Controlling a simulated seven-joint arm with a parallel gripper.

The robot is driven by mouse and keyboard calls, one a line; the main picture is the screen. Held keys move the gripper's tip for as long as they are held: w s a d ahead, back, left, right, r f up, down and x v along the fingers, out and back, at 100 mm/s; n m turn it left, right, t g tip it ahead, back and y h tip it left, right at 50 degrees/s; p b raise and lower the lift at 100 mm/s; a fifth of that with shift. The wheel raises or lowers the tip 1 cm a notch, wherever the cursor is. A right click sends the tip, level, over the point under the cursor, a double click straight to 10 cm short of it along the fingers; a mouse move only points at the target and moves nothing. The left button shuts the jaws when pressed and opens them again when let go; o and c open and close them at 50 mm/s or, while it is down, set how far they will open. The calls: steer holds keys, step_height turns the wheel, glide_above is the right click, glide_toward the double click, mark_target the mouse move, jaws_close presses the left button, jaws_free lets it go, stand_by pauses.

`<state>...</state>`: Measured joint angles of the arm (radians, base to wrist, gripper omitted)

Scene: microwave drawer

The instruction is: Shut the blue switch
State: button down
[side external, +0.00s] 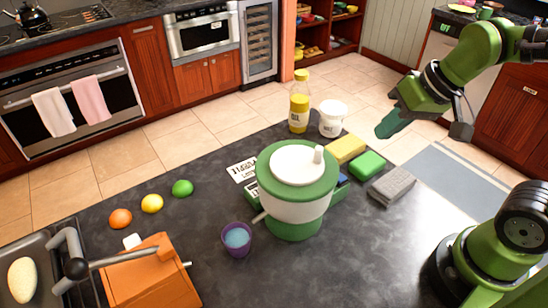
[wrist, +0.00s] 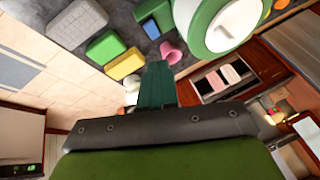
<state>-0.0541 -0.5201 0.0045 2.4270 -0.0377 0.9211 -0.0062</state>
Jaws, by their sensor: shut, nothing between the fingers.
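A small blue part, perhaps the switch, shows at the right side of the green and white round appliance (side external: 292,225) in the side view. The appliance mostly hides this blue part (side external: 343,180). In the wrist view a blue patch (wrist: 151,29) sits beside the appliance (wrist: 190,20), next to a green piece. I cannot tell its switch position. My gripper (side external: 388,127) is shut and empty, raised in the air right of the appliance and apart from it. Its closed dark green fingers (wrist: 157,70) show in the wrist view.
A yellow sponge (side external: 346,148), green sponge (side external: 368,164) and grey block (side external: 392,186) lie right of the appliance. A yellow bottle (side external: 299,105) and white tub (side external: 333,118) stand behind. A purple cup (side external: 237,240) stands in front.

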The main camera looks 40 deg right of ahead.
steer(key=s+r+t, duration=0.1)
steer(key=s+d+r+t, duration=0.1)
steer(key=r, duration=0.1)
steer(key=shift+m, duration=0.3)
steer(key=w+a+f+n+g+h, duration=0.1)
steer(key=w+n+g, duration=0.3)
steer(key=n, duration=0.7)
steer(key=w+a+f+n+g+h, duration=0.1)
steer(key=w+f+n+g, duration=0.2)
steer(key=w+n, duration=0.4)
steer(key=shift+w+n+g, duration=0.25)
steer(key=shift+n+g, duration=0.65)
steer(key=shift+n, duration=1.1)
